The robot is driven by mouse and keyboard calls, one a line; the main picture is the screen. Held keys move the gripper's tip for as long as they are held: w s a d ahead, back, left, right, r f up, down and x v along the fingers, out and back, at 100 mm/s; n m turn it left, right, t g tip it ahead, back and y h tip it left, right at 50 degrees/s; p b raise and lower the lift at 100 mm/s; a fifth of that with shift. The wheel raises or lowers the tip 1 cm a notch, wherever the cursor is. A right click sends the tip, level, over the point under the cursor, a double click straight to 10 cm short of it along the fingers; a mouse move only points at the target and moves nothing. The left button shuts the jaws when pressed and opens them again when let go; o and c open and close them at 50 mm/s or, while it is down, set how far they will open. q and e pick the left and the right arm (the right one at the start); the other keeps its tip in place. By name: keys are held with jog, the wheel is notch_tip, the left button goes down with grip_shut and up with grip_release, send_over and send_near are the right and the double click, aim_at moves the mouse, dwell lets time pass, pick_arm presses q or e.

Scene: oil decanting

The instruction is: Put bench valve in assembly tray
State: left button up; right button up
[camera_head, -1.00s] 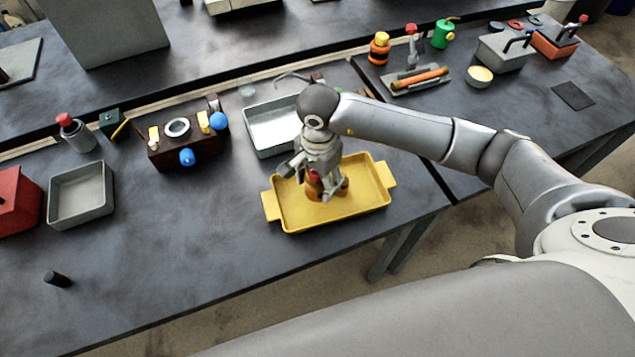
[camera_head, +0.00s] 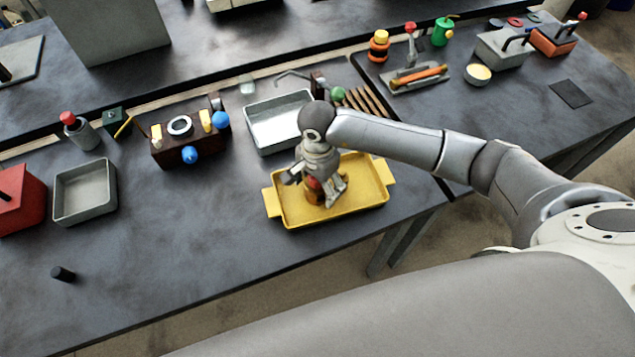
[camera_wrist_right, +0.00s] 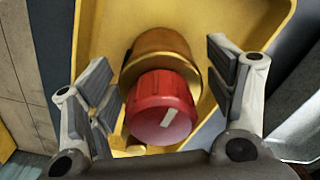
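The bench valve, with a brass body (camera_wrist_right: 160,50) and a red knob (camera_wrist_right: 162,105) bearing a white mark, sits upright in the yellow assembly tray (camera_head: 375,195). In the head view the valve (camera_head: 312,197) is partly hidden by my right gripper (camera_head: 314,187). My right gripper is low over the tray with a finger on each side of the valve. In the right wrist view its fingers (camera_wrist_right: 165,85) are spread, with gaps between the pads and the knob. The tray floor also shows in the right wrist view (camera_wrist_right: 112,25). My left gripper is not in view.
A grey metal tray (camera_head: 270,125) stands just behind the yellow tray, with a green ball (camera_head: 338,93) and wooden slats (camera_head: 365,101) near it. A dark fixture with blue knobs (camera_head: 185,142) is at left. A small black cylinder (camera_head: 63,274) lies front left. The front-left tabletop is mostly clear.

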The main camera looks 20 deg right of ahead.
jog(key=shift+r, duration=0.4)
notch_tip(320, 180, up, 11)
jog(key=b, duration=0.3)
jog(key=shift+f+b, duration=0.15)
jog(key=shift+b, duration=0.2)
jog(key=shift+r, duration=0.4)
jog(key=shift+s+f, duration=0.1)
